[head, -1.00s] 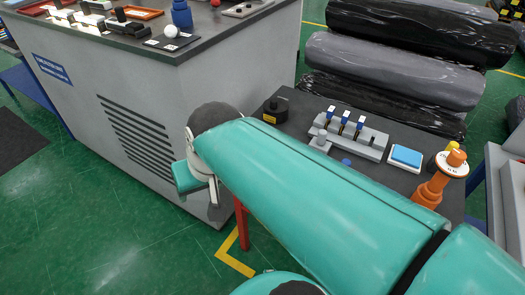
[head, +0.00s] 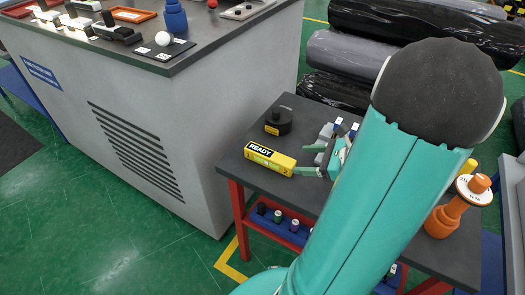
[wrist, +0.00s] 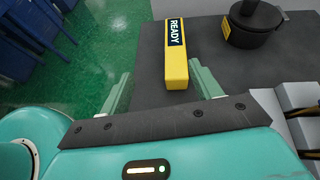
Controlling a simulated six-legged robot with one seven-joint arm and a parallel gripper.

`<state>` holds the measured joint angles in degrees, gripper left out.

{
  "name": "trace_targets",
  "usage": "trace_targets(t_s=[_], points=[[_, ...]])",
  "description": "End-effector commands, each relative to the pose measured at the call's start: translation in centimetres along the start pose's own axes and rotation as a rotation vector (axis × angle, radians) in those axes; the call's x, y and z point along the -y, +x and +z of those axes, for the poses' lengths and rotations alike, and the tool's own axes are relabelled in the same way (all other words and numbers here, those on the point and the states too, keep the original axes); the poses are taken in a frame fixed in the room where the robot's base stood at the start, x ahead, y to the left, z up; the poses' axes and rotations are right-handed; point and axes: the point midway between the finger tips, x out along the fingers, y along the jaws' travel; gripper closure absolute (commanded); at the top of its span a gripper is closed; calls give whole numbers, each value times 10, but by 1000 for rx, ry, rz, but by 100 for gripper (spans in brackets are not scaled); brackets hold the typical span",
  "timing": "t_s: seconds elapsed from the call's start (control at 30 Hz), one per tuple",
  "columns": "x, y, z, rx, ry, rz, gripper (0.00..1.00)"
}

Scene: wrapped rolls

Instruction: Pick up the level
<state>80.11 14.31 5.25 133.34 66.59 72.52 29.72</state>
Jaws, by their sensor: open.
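The level is a yellow bar with a dark READY label. In the head view the level (head: 272,161) lies on the dark table near its left edge. In the wrist view the level (wrist: 177,68) points away from me, with its near end close to the right finger. My gripper (head: 311,159) is open at the level's right end in the head view. In the wrist view my gripper (wrist: 161,73) has its two fingers spread wide, with nothing held. I cannot tell whether the near end is between the fingertips or just beyond them.
A black round knob-like object (head: 278,120) stands behind the level, also in the wrist view (wrist: 252,24). An orange-and-white device (head: 458,205) stands at the table's right. A grey cabinet (head: 150,130) is to the left. Wrapped rolls (head: 345,55) lie behind.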

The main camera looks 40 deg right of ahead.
Motion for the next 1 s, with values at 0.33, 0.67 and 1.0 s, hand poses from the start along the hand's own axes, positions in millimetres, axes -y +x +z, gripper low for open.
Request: trace_targets(t_s=[0.33,0.67,1.0], points=[[19,8,-16,60,115,-88,36],[27,64,-13,58,112,-89,36],[29,102,-13,58,114,-87,36]])
